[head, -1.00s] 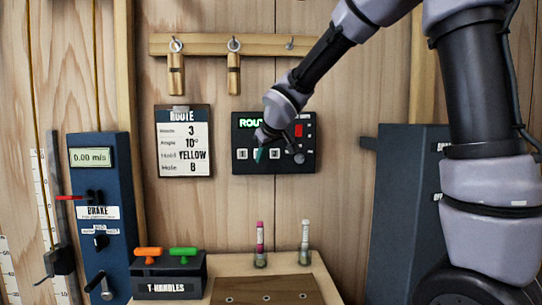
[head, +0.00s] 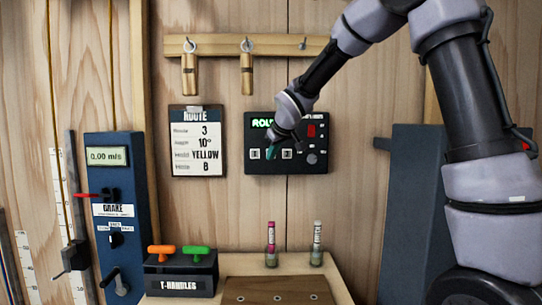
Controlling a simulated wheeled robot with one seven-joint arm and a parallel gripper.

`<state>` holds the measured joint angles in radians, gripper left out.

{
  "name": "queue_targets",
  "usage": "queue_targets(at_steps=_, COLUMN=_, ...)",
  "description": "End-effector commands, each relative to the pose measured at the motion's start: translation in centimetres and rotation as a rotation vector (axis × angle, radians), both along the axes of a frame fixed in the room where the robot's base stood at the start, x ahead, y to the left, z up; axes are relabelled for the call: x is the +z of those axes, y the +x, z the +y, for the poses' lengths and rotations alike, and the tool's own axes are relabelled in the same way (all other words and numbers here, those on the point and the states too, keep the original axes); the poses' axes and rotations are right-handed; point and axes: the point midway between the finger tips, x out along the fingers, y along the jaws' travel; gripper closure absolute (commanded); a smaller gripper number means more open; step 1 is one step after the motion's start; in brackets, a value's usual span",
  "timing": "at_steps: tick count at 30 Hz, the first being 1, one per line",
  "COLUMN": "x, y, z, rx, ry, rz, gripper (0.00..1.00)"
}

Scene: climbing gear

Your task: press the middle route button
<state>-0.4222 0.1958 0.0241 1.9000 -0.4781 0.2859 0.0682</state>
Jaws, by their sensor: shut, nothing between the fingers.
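The dark route panel (head: 316,168) hangs on the wooden wall in the head view, with a green lit display (head: 262,123) partly covered by my wrist. A row of pale buttons runs along its lower part. The left button (head: 255,154) and the right button (head: 286,154) show. The middle button between them is hidden behind my fingertips.
A route card (head: 196,141) hangs left of the panel, below a wooden rail (head: 270,44) with hooks. A blue brake box (head: 118,190) stands at left. A T-handle box (head: 180,278) and two small tubes stand on the ledge below. A dark cabinet (head: 405,215) is at right.

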Motion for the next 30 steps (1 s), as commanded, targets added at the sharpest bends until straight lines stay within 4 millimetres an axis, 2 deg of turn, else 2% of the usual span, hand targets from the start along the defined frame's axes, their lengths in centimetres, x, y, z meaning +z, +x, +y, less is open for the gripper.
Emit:
queue_targets(at_steps=3, x=0.0, y=1.3, z=0.0, rx=-0.002, ry=0.0, rz=0.001, gripper=1.0)
queue_targets(at_steps=9, x=0.0, y=2.3, z=0.0, rx=0.0, ry=0.0, rz=0.0, gripper=1.0)
queue_targets(at_steps=30, x=0.0, y=2.4, z=0.0, rx=0.001, ry=0.0, rz=-0.001, gripper=1.0)
